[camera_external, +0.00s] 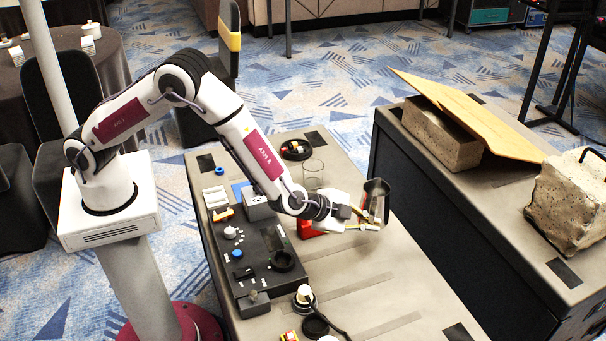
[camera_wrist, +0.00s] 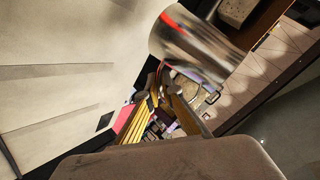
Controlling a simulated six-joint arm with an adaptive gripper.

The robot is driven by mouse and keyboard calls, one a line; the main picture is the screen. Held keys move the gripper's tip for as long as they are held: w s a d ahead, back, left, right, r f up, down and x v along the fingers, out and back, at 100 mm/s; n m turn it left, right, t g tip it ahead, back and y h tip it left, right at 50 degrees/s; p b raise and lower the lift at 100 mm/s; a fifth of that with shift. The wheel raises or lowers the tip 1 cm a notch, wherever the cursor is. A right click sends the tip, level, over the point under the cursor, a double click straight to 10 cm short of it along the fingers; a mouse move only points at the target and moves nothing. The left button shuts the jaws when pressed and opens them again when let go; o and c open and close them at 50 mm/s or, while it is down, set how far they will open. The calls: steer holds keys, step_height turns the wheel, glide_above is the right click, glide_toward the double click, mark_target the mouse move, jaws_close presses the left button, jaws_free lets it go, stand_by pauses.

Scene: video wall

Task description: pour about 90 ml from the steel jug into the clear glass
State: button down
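The steel jug (camera_external: 377,201) is held off the table at the end of my arm, close to upright with a slight lean. My gripper (camera_external: 362,218) has its yellow-edged fingers closed at the jug's lower side. In the wrist view the jug's shiny body (camera_wrist: 203,45) lies just past the fingertips (camera_wrist: 167,90). The jug's contents are hidden. The clear glass (camera_external: 313,172) stands upright on the table, left of and behind the jug and apart from it. It looks empty, though its inside is hard to make out.
A black control panel (camera_external: 262,262) with knobs and a black ring lies on the table's left side. A round black tray (camera_external: 296,150) is behind the glass. A red object (camera_external: 308,230) sits below my wrist. A dark bench with stone blocks (camera_external: 440,135) stands to the right.

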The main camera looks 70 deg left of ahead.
steer(key=s+a+f+n+y, duration=0.1)
steer(key=a+n, duration=0.1)
steer(key=a, duration=0.2)
steer(key=s+a+f+n+y, duration=0.2)
steer(key=a, duration=0.3)
steer(key=s+a+f+n+g+y, duration=0.1)
steer(key=s+a+y, duration=0.1)
steer(key=a, duration=0.3)
steer(key=shift+a+f+n, duration=0.2)
steer(key=shift+f+n, duration=0.1)
steer(key=shift+n, duration=0.1)
steer(key=shift+a+r, duration=0.1)
steer(key=shift+a, duration=0.05)
